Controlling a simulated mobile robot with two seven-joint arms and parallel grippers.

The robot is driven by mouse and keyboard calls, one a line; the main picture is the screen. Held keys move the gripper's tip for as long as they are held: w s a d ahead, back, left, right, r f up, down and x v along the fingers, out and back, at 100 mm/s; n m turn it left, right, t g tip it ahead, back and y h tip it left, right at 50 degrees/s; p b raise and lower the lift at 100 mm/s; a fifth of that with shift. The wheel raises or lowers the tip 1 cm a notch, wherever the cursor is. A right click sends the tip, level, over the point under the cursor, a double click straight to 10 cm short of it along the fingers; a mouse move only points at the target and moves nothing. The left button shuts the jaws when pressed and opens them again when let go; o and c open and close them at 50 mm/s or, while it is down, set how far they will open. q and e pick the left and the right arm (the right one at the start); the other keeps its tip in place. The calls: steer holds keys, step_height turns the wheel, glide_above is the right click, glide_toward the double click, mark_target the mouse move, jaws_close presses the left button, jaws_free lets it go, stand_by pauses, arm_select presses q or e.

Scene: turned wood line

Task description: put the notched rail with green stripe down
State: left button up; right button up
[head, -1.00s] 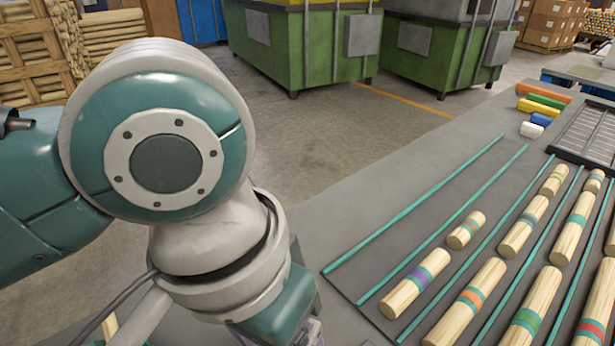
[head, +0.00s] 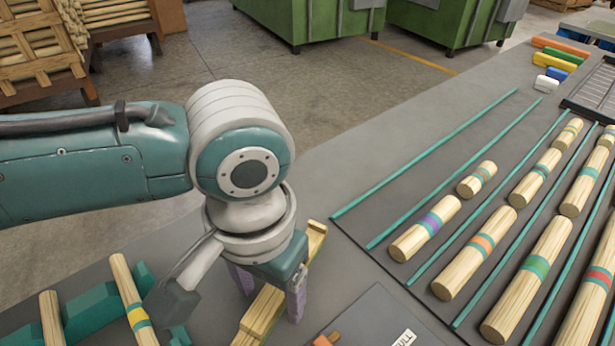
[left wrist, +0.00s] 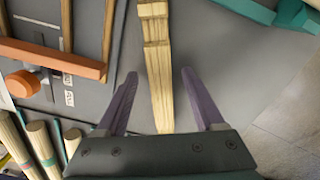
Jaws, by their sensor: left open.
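A pale wooden notched rail (head: 262,312) lies on the grey table under my left gripper in the head view. It also shows in the left wrist view (left wrist: 157,62), with its notches towards the top. I see no green stripe on the parts that show. My left gripper (head: 270,291) points down with its purple fingers apart. In the left wrist view the fingers (left wrist: 158,76) stand on either side of the rail, with a gap on both sides. The middle of the rail is hidden by the gripper in the head view. My right gripper is not in view.
Several striped round pieces (head: 486,243) lie between teal strips on a dark mat to the right. A teal rack (head: 85,312) holds wooden pieces at the lower left. A dark panel (head: 375,318) labelled FULL lies right of the rail. Bare table lies behind the gripper.

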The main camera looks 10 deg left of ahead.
arm_select(q)
steer(key=shift+f, duration=0.1)
jaws_close()
stand_by(0.5)
